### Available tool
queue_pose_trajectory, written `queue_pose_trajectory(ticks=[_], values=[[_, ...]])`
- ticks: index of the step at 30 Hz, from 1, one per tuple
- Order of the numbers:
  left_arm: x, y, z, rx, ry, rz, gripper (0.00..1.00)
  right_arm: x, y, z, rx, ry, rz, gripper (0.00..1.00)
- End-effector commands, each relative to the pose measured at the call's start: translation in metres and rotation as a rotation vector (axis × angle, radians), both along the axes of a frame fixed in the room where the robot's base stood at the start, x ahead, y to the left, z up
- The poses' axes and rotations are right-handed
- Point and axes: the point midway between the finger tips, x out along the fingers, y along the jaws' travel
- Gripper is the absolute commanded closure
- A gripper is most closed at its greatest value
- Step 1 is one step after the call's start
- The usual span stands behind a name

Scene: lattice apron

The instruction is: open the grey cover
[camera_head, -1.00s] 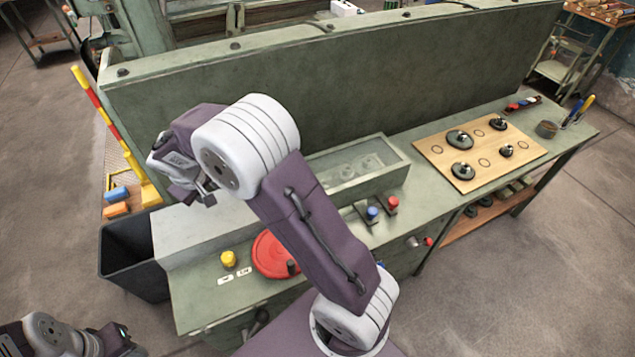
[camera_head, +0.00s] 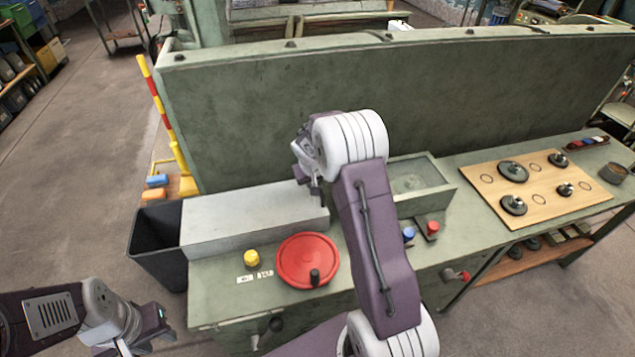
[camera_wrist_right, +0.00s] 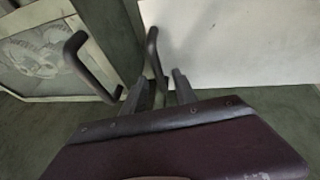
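The grey cover (camera_head: 245,222) is a long, pale, closed box shape lying along the bench's back left; it fills the upper right of the right wrist view (camera_wrist_right: 240,40). My right gripper (camera_head: 318,198) points down at the cover's right end. In the right wrist view its two fingers (camera_wrist_right: 157,92) are apart, with a dark bar handle (camera_wrist_right: 153,50) at the cover's edge showing between them. I cannot tell whether they touch it. My left gripper (camera_head: 125,347) is low at the bottom left, away from the bench, its fingers mostly out of sight.
A glass-topped box (camera_head: 425,185) stands right of the cover; a second bar handle (camera_wrist_right: 88,65) is over it. A red handwheel (camera_head: 305,262), yellow knob (camera_head: 252,257), blue button (camera_head: 408,233) and red button (camera_head: 432,227) sit in front. A black bin (camera_head: 160,250) adjoins the left end.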

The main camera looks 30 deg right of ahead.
Motion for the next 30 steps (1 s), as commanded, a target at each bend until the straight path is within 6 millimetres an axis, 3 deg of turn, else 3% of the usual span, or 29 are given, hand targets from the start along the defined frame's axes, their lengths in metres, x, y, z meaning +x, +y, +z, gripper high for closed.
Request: queue_pose_trajectory(ticks=[9,13,30], values=[[0.0000,0.0000,0.0003,0.000,0.000,0.000,0.64,0.0021,-0.0019,-0.0059,0.000,0.000,0.000,0.66],[0.0000,0.0000,0.0003,0.000,0.000,0.000,0.64,0.0021,-0.0018,-0.0059,0.000,0.000,0.000,0.99],[0.0000,0.0000,0.0003,0.000,0.000,0.000,0.64,0.0021,-0.0017,-0.0057,0.000,0.000,0.000,1.00]])
